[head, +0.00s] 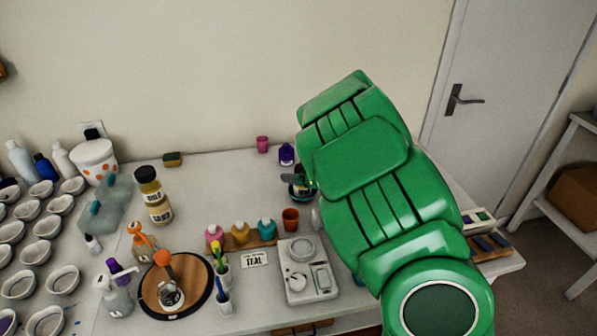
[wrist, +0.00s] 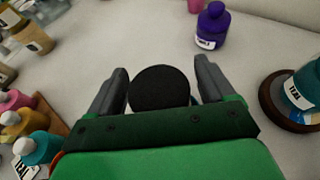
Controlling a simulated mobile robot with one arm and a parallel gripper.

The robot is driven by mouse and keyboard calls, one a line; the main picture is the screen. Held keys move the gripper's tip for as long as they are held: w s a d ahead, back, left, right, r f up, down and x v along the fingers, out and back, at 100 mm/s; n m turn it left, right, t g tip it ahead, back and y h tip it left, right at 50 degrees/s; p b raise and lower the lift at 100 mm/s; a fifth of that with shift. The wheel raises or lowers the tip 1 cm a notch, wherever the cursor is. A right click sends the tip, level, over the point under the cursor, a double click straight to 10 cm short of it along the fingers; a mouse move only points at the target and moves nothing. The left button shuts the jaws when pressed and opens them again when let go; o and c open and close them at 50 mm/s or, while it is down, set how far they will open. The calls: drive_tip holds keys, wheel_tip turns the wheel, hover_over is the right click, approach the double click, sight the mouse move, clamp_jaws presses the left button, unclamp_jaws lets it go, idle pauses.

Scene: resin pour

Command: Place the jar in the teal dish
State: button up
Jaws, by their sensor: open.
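The jar (wrist: 159,92) shows in the wrist view mostly as a round black lid, between the two grey fingers of my gripper (wrist: 159,68). The fingers stand open on either side, with small gaps to the lid. In the head view, the jar (head: 300,193) is a small dark shape at the left edge of my green arm, beside my gripper (head: 297,181). In the wrist view, a dark brown round dish (wrist: 270,103) at the right holds a teal bottle labelled TEAL (wrist: 301,88). My arm seems to hide this dish in the head view.
A purple bottle (head: 286,154) and pink cup (head: 262,143) stand behind the jar. An orange cup (head: 290,219), a scale (head: 308,274) and a wooden rack of pink, yellow and teal bottles (head: 240,233) are nearer. A TEAL card (head: 254,260) lies left of the scale.

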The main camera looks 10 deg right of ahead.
drive_tip(key=v, duration=1.2)
